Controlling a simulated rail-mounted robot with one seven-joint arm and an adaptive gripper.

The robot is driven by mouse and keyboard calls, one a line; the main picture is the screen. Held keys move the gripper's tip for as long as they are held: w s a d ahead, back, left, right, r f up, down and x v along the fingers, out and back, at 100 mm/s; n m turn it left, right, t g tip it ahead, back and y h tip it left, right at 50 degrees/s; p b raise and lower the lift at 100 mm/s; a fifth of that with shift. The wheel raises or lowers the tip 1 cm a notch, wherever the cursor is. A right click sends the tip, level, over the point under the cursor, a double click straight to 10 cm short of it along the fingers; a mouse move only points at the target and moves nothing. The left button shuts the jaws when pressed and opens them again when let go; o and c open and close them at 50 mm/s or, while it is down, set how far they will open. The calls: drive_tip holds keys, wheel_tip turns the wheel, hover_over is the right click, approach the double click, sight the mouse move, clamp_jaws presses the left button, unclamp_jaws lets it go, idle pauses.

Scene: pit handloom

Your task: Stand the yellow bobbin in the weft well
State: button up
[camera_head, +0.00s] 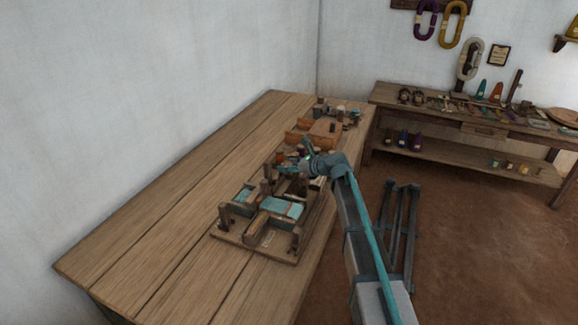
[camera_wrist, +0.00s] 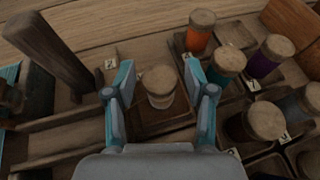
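No plainly yellow bobbin can be made out in either view. In the wrist view a pale cream-white bobbin (camera_wrist: 161,88) with a tan top stands upright on a square wooden holder (camera_wrist: 165,122). My gripper (camera_wrist: 160,80) is open, with a teal-edged finger on each side of this bobbin and small gaps showing. In the head view my gripper (camera_head: 291,165) is low over the wooden fixture (camera_head: 255,243) on the table, and the bobbin there is too small to tell. I cannot tell which compartment is the weft well.
An orange bobbin (camera_wrist: 200,32), a teal bobbin (camera_wrist: 227,66) and a purple bobbin (camera_wrist: 270,56) stand close on the right. A dark post (camera_wrist: 50,52) rises on the left. The long table (camera_head: 160,210) is bare to the left. A side bench (camera_head: 445,112) holds tools.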

sight(289, 165)
drive_tip(key=shift+r, duration=0.15)
drive_tip(key=shift+b+v, duration=0.3)
drive_tip(key=shift+v, duration=2.45)
